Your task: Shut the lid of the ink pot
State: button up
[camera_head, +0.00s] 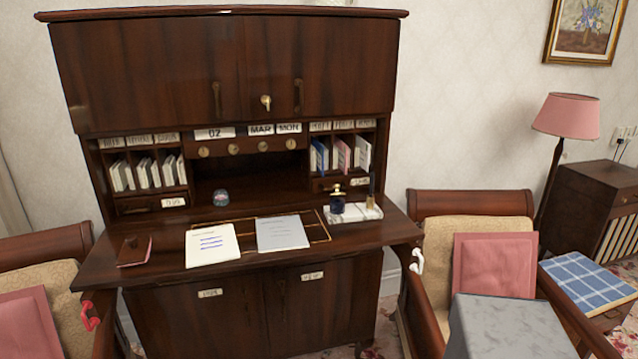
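The ink pot (337,205) is a small dark blue pot. It stands on a white marble-like stand (352,216) at the right end of the desk top. A gold piece (337,190) shows just above the pot. It looks like the lid tipped up, but it is too small to be sure. A dark upright pen (371,192) stands beside the pot on the same stand. My gripper is not in view.
The dark wooden desk (150,240) holds a white notepad (212,245), a grey booklet (281,233), a small brown book (135,251) and a round glass object (221,198). An armchair (470,231) stands close on the right. A grey block (510,327) fills the lower right.

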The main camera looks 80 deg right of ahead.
aim_at(336, 186)
jog(key=u, duration=0.25)
jog(key=k, duration=0.5)
jog(key=z, duration=1.35)
jog(key=i, duration=0.55)
jog(key=u, duration=0.25)
